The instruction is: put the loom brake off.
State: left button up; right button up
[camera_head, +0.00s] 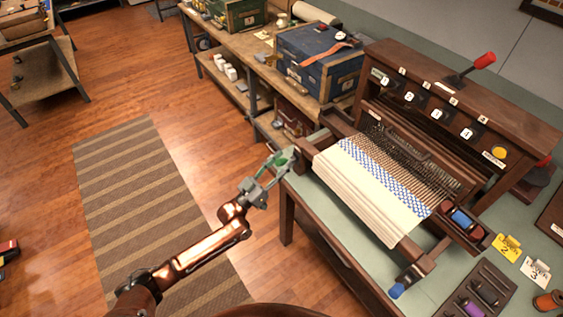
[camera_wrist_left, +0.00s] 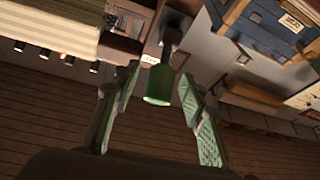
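The loom (camera_head: 455,85) is a dark wooden frame with white and blue cloth (camera_head: 365,190), standing on a green-topped table. A lever with a green handle (camera_wrist_left: 158,85) sticks out at the loom's left side; its dark shaft runs up behind the handle in the left wrist view. My left gripper (camera_head: 275,166) is at this handle. In the left wrist view its fingers (camera_wrist_left: 160,95) are open, one on each side of the handle, with gaps visible between. In the head view the fingers partly cover the handle. My right gripper is not in view.
A red-handled lever (camera_head: 485,61) is on the loom's top, and a blue-tipped crank (camera_head: 397,290) at its front corner. A blue chest (camera_head: 320,60) stands on the bench behind. Yellow and white cards lie at the right. The floor around the striped rug (camera_head: 150,215) is clear.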

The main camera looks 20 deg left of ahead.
pick_arm(q)
jog(key=shift+c, duration=0.3)
grip_shut()
dwell(0.4)
